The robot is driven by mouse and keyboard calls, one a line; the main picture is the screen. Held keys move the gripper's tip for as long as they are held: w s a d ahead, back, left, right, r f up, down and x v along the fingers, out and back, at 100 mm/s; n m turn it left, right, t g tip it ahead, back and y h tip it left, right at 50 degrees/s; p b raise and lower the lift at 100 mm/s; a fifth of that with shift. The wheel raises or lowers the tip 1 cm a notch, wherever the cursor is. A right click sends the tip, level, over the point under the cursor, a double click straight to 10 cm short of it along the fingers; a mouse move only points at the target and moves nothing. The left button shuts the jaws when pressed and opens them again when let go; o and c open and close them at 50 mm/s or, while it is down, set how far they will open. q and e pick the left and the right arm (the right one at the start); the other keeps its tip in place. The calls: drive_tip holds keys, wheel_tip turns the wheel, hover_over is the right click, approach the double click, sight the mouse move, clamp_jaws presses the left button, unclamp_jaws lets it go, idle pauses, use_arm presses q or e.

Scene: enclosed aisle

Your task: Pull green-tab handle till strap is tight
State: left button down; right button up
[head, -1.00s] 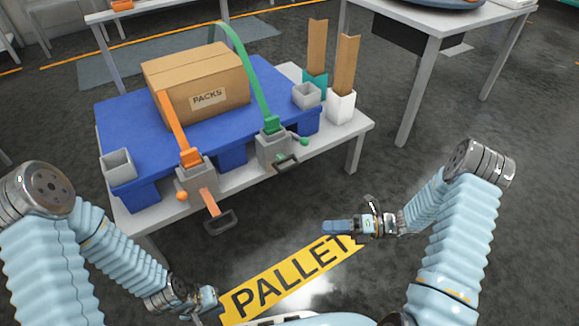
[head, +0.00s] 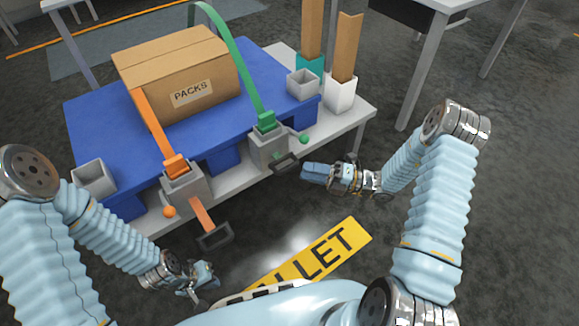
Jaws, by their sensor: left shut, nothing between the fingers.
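The green strap (head: 237,60) arches up beside the carton's right side and runs down to a grey buckle block (head: 268,149) with a green tab (head: 265,121) on top. A dark loop handle (head: 286,163) sticks out from the block's front, and a green ball knob (head: 304,139) is at its right. My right gripper (head: 312,172) is just right of and slightly below the handle, its fingers pointing left. I cannot tell whether they touch it or how far they are spread. My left gripper (head: 205,275) is shut and empty, low, below the orange strap's handle (head: 215,236).
The carton marked PACKS (head: 178,73) sits on the blue pallet (head: 90,125) on a grey table (head: 350,112). An orange strap (head: 152,125) crosses the carton to its own block (head: 184,185). White and teal bins with upright boards stand right.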

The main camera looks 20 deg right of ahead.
sight(290, 166)
drive_tip(key=x, duration=0.6)
drive_tip(key=shift+w+a, duration=0.1)
drive_tip(key=shift+a, duration=0.05)
clamp_jaws()
